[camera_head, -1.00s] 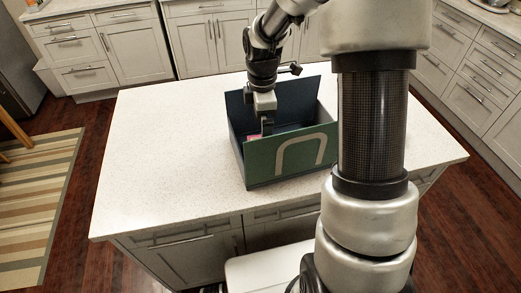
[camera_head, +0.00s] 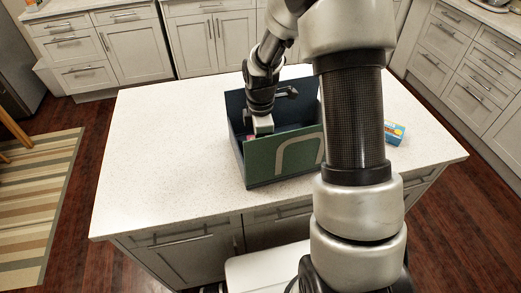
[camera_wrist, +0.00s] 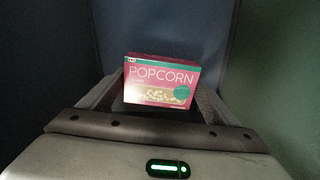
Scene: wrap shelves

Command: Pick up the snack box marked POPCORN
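The pink POPCORN box (camera_wrist: 160,82) stands in the middle of the wrist view, with white lettering and a green top edge. It is inside the dark blue and green open bin (camera_head: 285,160) on the counter. Only a small pink patch (camera_head: 250,137) shows past my gripper in the head view. My gripper (camera_head: 263,130) reaches down into the bin. In the wrist view its fingers are spread, one on each side of the box. Whether they touch it is hard to tell. The fingertips are hidden behind the bin's front wall in the head view.
The bin's walls rise close around my gripper. A small blue and yellow box (camera_head: 394,132) lies on the white counter (camera_head: 150,150) right of the bin, beside my arm. The counter left of the bin is clear.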

